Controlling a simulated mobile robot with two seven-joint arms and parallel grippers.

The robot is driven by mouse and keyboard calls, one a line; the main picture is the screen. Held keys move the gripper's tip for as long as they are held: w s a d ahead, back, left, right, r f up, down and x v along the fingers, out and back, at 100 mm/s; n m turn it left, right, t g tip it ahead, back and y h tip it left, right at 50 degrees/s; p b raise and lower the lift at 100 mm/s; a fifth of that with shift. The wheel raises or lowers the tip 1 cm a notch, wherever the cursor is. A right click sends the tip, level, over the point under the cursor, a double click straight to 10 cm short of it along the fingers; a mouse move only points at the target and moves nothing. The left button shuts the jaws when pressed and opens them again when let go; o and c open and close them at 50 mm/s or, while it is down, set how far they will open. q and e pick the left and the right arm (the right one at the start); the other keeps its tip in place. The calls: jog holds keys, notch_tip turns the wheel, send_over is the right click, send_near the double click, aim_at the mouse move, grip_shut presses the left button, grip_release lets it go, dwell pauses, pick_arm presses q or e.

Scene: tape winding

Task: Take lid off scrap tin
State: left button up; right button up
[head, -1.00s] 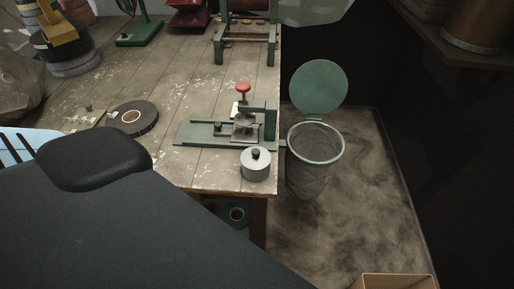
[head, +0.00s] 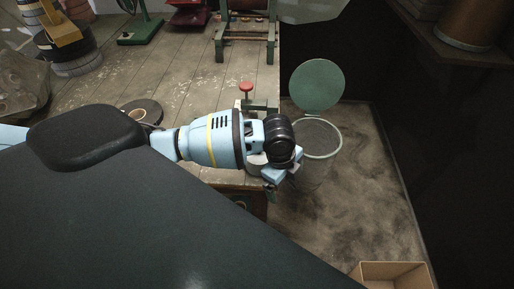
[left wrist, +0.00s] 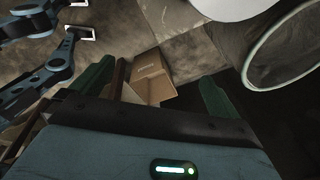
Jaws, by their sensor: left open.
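The scrap tin (head: 257,169) is a small grey tin at the front right corner of the workbench. It is mostly hidden in the head view behind my left gripper and wrist, and its lid cannot be made out. My left gripper (head: 279,174) is at the tin's right side, by the bench edge; contact cannot be judged. In the left wrist view my left gripper (left wrist: 155,92) is open, with green fingers apart and nothing seen between them but background. Jointed blue-grey links with pale tips, probably my right gripper (left wrist: 80,20), show at upper left.
A wire bin (head: 318,140) with an open green lid (head: 318,86) stands right of the bench. A cardboard box (head: 393,274) is on the floor. A green stand with a red knob (head: 246,88) is behind my arm. A tape roll (head: 146,112) lies left.

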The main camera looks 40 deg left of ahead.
pick_arm(q)
jog(key=w+a+r+y, duration=0.1)
jog(key=a+r, duration=0.2)
jog(key=w+a+r+m+y, duration=0.1)
jog(key=a+r, duration=0.2)
jog(key=r, duration=0.1)
jog(key=w+a+r+g+y, duration=0.1)
jog(key=a+r, duration=0.3)
jog(key=shift+r+m+p, duration=0.1)
jog(key=shift+m+p, duration=0.2)
jog(key=shift+m, duration=0.1)
jog(key=shift+a+f, duration=0.2)
jog(key=shift+f, duration=1.1)
jog(key=shift+a+f, duration=0.2)
jog(key=shift+f, duration=1.1)
jog(key=shift+a+f, duration=0.2)
jog(key=shift+f, duration=1.1)
jog(key=c, duration=1)
